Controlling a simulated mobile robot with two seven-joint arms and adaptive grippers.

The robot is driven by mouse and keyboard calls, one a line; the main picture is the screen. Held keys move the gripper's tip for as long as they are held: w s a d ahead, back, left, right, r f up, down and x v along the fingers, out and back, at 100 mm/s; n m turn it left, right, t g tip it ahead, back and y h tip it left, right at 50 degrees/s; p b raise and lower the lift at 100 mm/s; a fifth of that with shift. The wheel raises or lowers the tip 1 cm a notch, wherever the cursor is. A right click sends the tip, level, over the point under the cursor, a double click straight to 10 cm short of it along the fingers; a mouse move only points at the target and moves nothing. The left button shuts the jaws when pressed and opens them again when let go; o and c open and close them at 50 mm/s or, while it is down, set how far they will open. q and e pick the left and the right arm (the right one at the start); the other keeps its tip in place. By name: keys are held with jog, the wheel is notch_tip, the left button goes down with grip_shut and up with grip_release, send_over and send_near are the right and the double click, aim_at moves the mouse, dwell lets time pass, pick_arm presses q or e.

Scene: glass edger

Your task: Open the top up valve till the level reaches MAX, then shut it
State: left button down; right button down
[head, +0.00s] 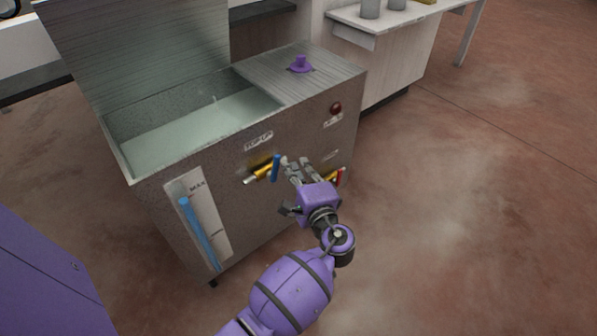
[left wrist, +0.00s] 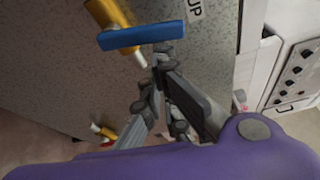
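The top up valve has a brass body (head: 262,170) and a blue lever (head: 276,168) on the tank front, under the TOP-UP label (head: 258,141). The lever stands roughly upright, across the pipe; it also shows in the left wrist view (left wrist: 141,37). My left gripper (head: 295,166) is just right of the lever, its fingers apart and nothing seen between them. Contact with the lever cannot be told. The level gauge (head: 210,205) shows a blue column (head: 200,234) whose top is a little below the MAX label (head: 197,187). My right gripper is not in view.
A second valve with a red handle (head: 342,177) sits right of my left gripper, partly hidden. The open tank (head: 190,130) holds pale water. A red lamp (head: 336,108) and a purple knob (head: 300,64) are on the machine. The floor to the right is clear.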

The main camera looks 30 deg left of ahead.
pick_arm(q)
jog(key=shift+s+a+r+n, duration=0.15)
jog(key=shift+s+r+n, duration=0.25)
jog(key=shift+n, duration=0.1)
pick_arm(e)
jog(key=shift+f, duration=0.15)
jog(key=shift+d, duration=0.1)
pick_arm(q)
jog(key=shift+w, duration=0.1)
dwell(0.3)
